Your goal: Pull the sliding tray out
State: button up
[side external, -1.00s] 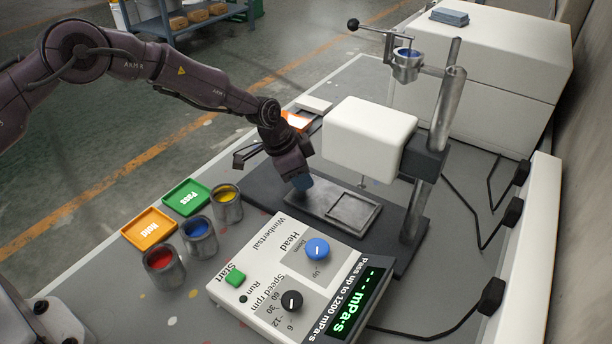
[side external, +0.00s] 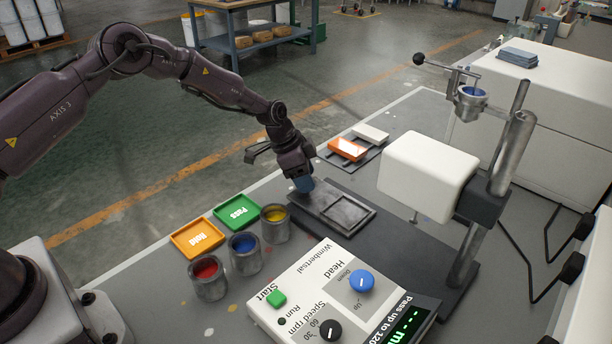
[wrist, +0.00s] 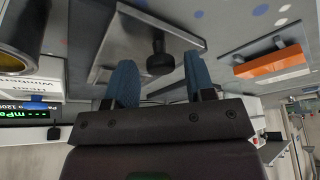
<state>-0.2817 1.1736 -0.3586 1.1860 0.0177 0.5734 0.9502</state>
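The sliding tray (side external: 325,203) is a flat grey metal plate with a raised square frame. In the side view it lies at the left end of the dark base (side external: 437,262), clear of the white head (side external: 425,175). My gripper (side external: 303,185), with blue fingertips, is low over the tray's left end and hides what is there. In the wrist view my gripper (wrist: 160,80) has its fingers apart. A dark knob (wrist: 160,62) on the grey tray (wrist: 118,42) shows between them, with a gap visible on each side.
Red (side external: 208,278), blue (side external: 243,250) and yellow (side external: 275,224) paint pots stand left of the instrument, beside the green Pass tray (side external: 237,212) and orange Hold tray (side external: 197,238). An orange piece (side external: 347,149) lies behind my gripper. The control panel (side external: 340,290) is in front.

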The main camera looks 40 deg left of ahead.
jog(key=shift+r, duration=0.1)
jog(key=v, duration=1.2)
jog(key=shift+s+a+r, duration=0.1)
jog(key=shift+s+r, duration=0.05)
jog(key=shift+r, duration=0.15)
jog(key=shift+s+d+r+n+t+y, duration=0.5)
jog(key=shift+s+r+n, duration=1)
jog(key=shift+s+r, duration=2.85)
jog(key=shift+s+d+r+n+t+y, duration=0.45)
jog(key=shift+s+r+n, duration=1.2)
jog(key=shift+s, duration=5.15)
jog(key=shift+s+d+r+n+t+y, duration=0.25)
jog(key=shift+s+d+r+n+y, duration=0.75)
jog(key=shift+s+r, duration=3.4)
